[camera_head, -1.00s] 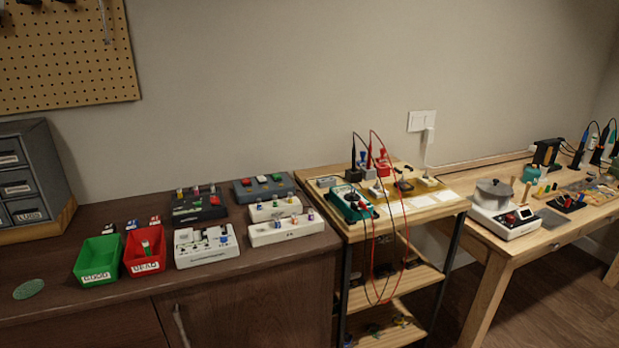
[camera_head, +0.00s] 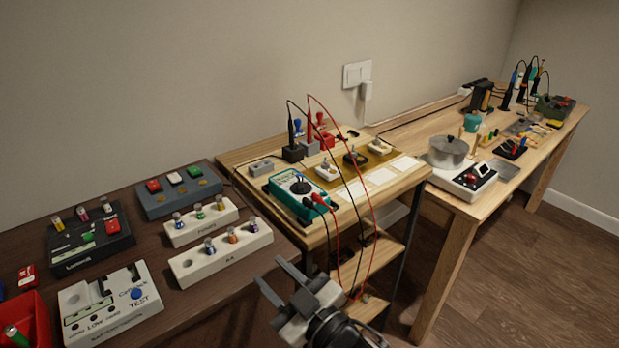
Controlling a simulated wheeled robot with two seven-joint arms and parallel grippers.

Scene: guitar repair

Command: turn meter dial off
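The meter (camera_head: 293,200) is a teal-edged multimeter with a white face, lying on the small wooden shelf table in the middle. Its dark round dial (camera_head: 299,187) shows on the face; the pointer's setting is too small to read. Red and black plugs sit at its near right end, with leads looping up to the probes. My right gripper (camera_head: 267,281) is in the lower middle, in front of and below the meter, apart from it. Its two fingers are spread with nothing between them. My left gripper is not in view.
Black and red probes (camera_head: 309,130) stand in holders behind the meter, and their cables (camera_head: 373,210) hang over the table's front. Battery blocks (camera_head: 235,253) and pedals fill the dark bench at left. A workbench with a pot (camera_head: 447,153) stands at right.

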